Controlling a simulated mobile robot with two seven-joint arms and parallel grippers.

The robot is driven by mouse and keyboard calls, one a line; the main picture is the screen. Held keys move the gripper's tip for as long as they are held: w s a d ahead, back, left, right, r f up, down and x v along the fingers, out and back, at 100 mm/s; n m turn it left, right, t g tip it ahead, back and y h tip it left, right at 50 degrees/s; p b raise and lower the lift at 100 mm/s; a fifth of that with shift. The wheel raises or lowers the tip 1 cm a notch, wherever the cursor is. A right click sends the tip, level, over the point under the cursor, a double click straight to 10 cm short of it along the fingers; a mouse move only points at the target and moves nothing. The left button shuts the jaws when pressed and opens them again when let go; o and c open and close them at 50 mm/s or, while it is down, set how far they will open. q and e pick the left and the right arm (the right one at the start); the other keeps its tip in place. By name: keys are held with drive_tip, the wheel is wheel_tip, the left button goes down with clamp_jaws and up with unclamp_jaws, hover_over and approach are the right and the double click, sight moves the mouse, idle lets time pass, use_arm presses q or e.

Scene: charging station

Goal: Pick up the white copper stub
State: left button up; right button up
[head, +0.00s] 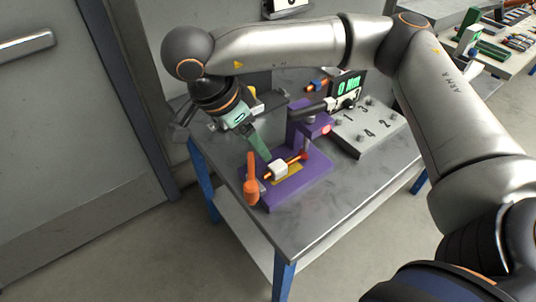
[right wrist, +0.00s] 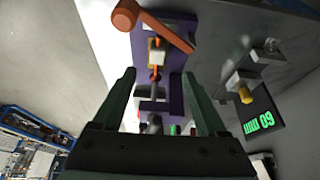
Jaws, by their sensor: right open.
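The white copper stub (head: 278,170) is a small white block with an orange-copper rod through it. It lies on the purple fixture (head: 312,180) on the grey table. In the right wrist view the white block (right wrist: 156,54) shows beyond the fingers, near the middle. My right gripper (head: 262,148) reaches in from the upper left, above and behind the fixture. In its wrist view my right gripper (right wrist: 160,74) is open, with its two green fingers wide apart and nothing held between them. The fingers look apart from the stub. My left gripper is not in view.
An orange-handled lever (head: 251,188) stands upright at the fixture's left edge, close to the stub. A grey numbered board (head: 368,128) with pegs and a green-lit display (head: 348,87) sit to the right. The table's front corner (head: 285,235) is bare.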

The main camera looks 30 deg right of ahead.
sight(274, 167)
drive_tip(key=x, duration=0.7)
drive_tip(key=shift+s, duration=0.2)
drive_tip(key=shift+d+x, duration=0.2)
drive_tip(key=shift+x, duration=2.45)
drive_tip(key=shift+r, duration=0.15)
clamp_jaws()
